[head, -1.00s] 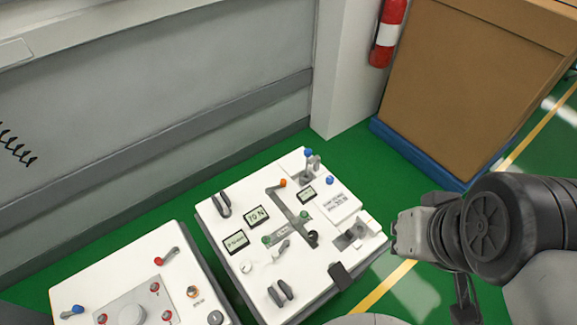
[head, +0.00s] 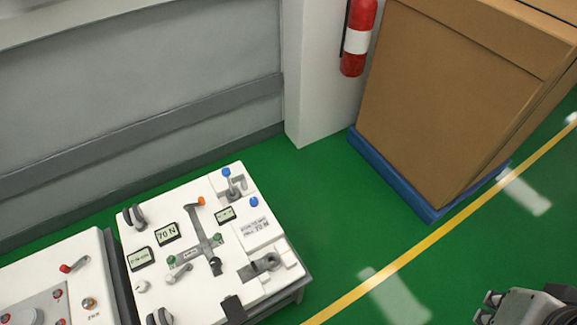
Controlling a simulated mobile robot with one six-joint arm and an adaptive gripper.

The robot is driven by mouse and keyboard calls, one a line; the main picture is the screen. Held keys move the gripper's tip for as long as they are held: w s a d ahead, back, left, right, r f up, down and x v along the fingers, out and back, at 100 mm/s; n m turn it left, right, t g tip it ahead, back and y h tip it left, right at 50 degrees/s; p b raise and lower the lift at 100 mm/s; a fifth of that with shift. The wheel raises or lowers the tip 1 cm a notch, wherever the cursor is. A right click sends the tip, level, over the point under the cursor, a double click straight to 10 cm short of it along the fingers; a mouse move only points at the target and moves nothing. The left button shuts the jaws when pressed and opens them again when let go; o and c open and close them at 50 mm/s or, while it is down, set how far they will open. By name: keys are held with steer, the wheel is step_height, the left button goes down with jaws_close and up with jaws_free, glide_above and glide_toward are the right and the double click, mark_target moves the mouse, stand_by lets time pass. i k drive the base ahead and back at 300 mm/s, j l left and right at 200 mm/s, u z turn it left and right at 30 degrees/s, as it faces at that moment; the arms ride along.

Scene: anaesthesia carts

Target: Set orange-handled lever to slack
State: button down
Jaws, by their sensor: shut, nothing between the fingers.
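The orange-handled lever (head: 201,202) is on the white panel (head: 205,272) at the lower left. Its small orange knob is at the upper end of a grey slotted plate (head: 203,238) on the panel. Any position markings beside it are too small to read. My gripper (head: 488,307) is in the bottom right corner, shut and empty. It is well to the right of the panel, over the floor, and touches nothing. The rest of my arm is mostly cut off by the frame edge.
The panel also carries a blue-knobbed lever (head: 226,173), green knobs and a "70 N" display (head: 167,233). A second white panel (head: 75,262) stands at left. A large brown box (head: 455,100) stands behind on a blue base. Green floor between is clear.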

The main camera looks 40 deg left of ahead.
mark_target(201, 200)
steer(key=i+l+u, duration=0.3)
steer(key=i, duration=0.45)
steer(key=i+l+u, duration=0.35)
steer(key=i+l, duration=0.25)
steer(key=i+j+u, duration=0.15)
steer(key=u, duration=0.3)
steer(key=i+u, duration=0.2)
steer(key=u, duration=0.3)
steer(key=i+u, duration=0.2)
steer(key=u, duration=0.25)
steer(key=i+u, duration=0.2)
steer(key=u, duration=0.3)
steer(key=i+l+u, duration=0.15)
steer(key=u, duration=0.3)
steer(key=i+u, duration=0.2)
steer(key=u, duration=0.2)
steer(key=i+u, duration=0.45)
steer(key=u, duration=0.3)
steer(key=i+l+u, duration=0.2)
steer(key=u, duration=0.2)
